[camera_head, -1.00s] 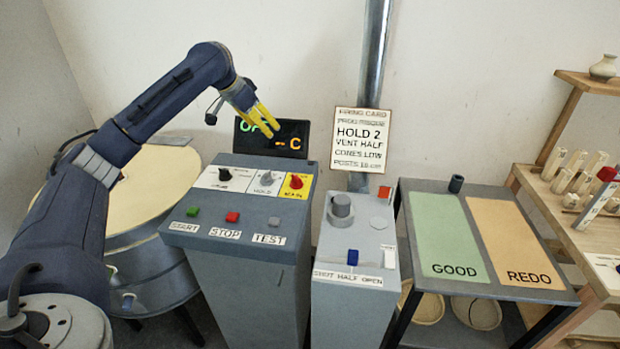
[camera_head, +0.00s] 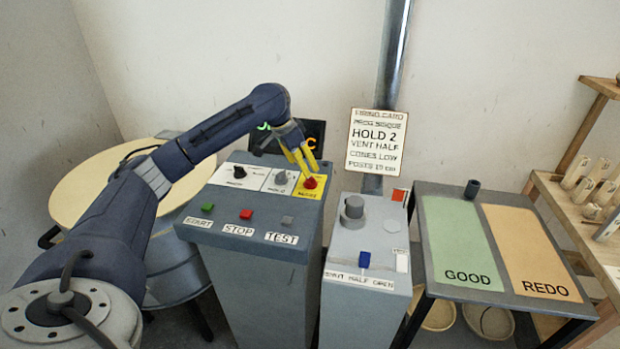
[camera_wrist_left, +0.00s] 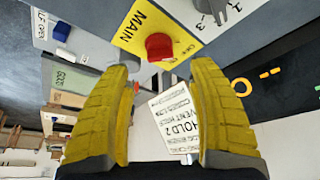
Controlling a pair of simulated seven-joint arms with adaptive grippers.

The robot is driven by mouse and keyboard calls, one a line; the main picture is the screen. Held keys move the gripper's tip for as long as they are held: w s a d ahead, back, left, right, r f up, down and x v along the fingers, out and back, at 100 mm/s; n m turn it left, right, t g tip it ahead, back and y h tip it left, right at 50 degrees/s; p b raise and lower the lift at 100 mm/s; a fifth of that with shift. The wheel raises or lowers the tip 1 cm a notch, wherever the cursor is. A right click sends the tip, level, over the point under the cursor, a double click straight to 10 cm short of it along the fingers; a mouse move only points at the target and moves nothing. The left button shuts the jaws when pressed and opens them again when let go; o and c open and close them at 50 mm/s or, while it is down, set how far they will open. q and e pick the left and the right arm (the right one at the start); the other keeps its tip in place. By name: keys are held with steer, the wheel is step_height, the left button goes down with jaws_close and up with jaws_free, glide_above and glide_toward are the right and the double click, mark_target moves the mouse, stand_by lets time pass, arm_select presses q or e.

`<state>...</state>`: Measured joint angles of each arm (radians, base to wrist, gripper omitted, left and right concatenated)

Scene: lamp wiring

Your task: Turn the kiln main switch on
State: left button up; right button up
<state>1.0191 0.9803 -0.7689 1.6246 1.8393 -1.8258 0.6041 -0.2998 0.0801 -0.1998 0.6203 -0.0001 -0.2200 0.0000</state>
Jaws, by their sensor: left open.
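The main switch is a red knob (camera_head: 310,183) on a yellow plate (camera_head: 319,194) at the right back of the grey kiln control box. In the left wrist view the red knob (camera_wrist_left: 159,46) sits on the yellow plate marked MAIN (camera_wrist_left: 136,35). My left gripper (camera_head: 307,175) has yellow fingers and is just above the knob in the head view. In the left wrist view its fingers (camera_wrist_left: 166,80) are spread wide and empty, with the knob beyond the gap between them. I cannot tell whether a finger touches the knob. My right gripper is not in view.
A black knob (camera_head: 239,172) and a grey knob (camera_head: 281,177) stand left of the main switch. START (camera_head: 208,207), STOP (camera_head: 246,214) and TEST (camera_head: 287,220) buttons line the front. A vent box with a grey knob (camera_head: 354,207) stands right; a firing card (camera_head: 376,141) is behind.

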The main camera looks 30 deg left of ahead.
mark_target(311, 181)
arm_select(q)
steer(key=shift+x, duration=3.5)
jaws_close()
